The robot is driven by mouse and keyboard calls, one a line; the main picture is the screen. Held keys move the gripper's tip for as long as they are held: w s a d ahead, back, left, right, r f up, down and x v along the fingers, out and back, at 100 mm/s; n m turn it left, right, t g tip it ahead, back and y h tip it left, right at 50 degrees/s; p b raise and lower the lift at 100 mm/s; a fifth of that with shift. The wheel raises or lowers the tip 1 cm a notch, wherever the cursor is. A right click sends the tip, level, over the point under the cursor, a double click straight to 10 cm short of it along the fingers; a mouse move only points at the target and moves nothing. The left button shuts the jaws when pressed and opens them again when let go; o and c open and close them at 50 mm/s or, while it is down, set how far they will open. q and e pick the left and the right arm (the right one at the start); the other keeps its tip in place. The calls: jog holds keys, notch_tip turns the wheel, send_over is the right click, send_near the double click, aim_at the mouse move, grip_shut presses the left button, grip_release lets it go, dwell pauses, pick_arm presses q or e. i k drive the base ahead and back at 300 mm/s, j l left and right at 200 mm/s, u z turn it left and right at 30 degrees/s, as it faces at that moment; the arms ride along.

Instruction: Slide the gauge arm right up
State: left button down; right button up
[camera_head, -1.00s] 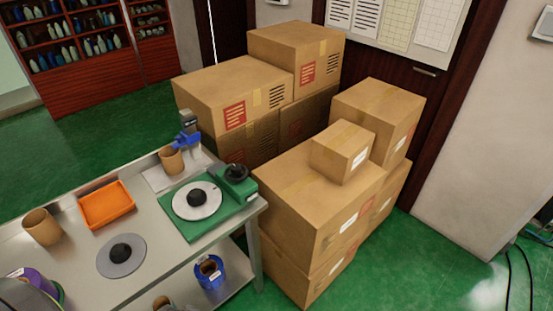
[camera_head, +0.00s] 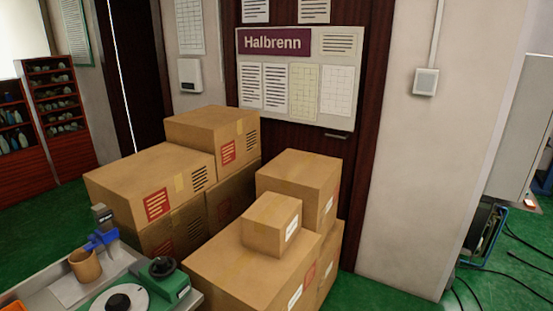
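At the left edge of the boxes, a blue arm-like part (camera_head: 101,240) sits low on a small stand with a grey block (camera_head: 102,214) above it. It may be the gauge arm; I cannot tell for sure at this size. A brown cardboard-coloured cup (camera_head: 84,266) stands right beside it on the metal table (camera_head: 30,288). Neither of my grippers is in view.
Stacked cardboard boxes (camera_head: 245,262) stand behind and right of the table, close to its corner. A notice board (camera_head: 292,76) hangs on the dark door behind them. Green floor (camera_head: 385,290) is open at the lower right, with cables (camera_head: 490,285) further right.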

aim_at(93, 241)
jog(key=u, duration=1.4)
